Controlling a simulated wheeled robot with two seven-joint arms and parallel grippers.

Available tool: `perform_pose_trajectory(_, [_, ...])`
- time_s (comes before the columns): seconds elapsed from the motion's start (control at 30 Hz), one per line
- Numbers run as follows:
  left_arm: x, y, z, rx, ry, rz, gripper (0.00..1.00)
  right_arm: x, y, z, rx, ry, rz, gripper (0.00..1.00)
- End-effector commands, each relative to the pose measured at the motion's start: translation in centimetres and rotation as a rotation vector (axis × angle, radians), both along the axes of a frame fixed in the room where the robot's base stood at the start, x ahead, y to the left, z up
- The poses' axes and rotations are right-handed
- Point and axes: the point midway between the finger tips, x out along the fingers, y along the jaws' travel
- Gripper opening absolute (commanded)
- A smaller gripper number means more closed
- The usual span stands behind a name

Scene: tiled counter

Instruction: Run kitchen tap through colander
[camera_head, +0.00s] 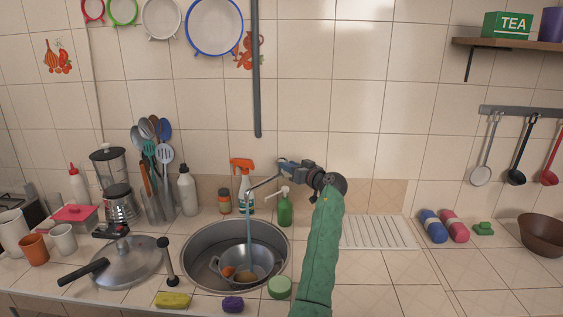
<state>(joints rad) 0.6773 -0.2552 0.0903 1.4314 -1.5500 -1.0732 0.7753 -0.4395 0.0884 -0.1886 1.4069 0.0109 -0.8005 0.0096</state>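A metal colander (268,268) sits in the round steel sink (201,246), with an orange item and a brownish item inside. The thin tap spout (264,182) reaches left over the sink. A bluish stream of water (249,222) runs from its end down into the colander.
An orange-topped spray bottle (242,183) and a green pump bottle (285,208) stand close behind the sink. A pot lid (128,262) and a black-handled tool (167,262) lie left of it. Sponges line its front. The ribbed drainboard (378,233) at right is clear.

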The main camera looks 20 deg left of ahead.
Motion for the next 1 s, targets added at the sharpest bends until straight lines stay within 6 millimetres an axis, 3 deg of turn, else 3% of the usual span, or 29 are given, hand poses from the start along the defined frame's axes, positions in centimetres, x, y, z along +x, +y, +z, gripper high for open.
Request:
perform_pose_trajectory(0.4, [0.02, -0.29, -0.03, 0.0, 0.0, 0.0, 0.34, -0.16, -0.23, -0.52, -0.003, -0.003, 0.001, 0.36])
perform_pose_trajectory(0.6, [0.02, -0.26, -0.03, 0.0, 0.0, 0.0, 0.0, -0.08, -0.28, -0.52, -0.003, -0.003, 0.001, 0.36])
perform_pose_trajectory(1.0, [0.2, -0.31, -0.17, 0.001, 0.0, 0.004, 0.0, 0.02, -0.14, -0.5, -0.002, 0.005, 0.0, 0.36])
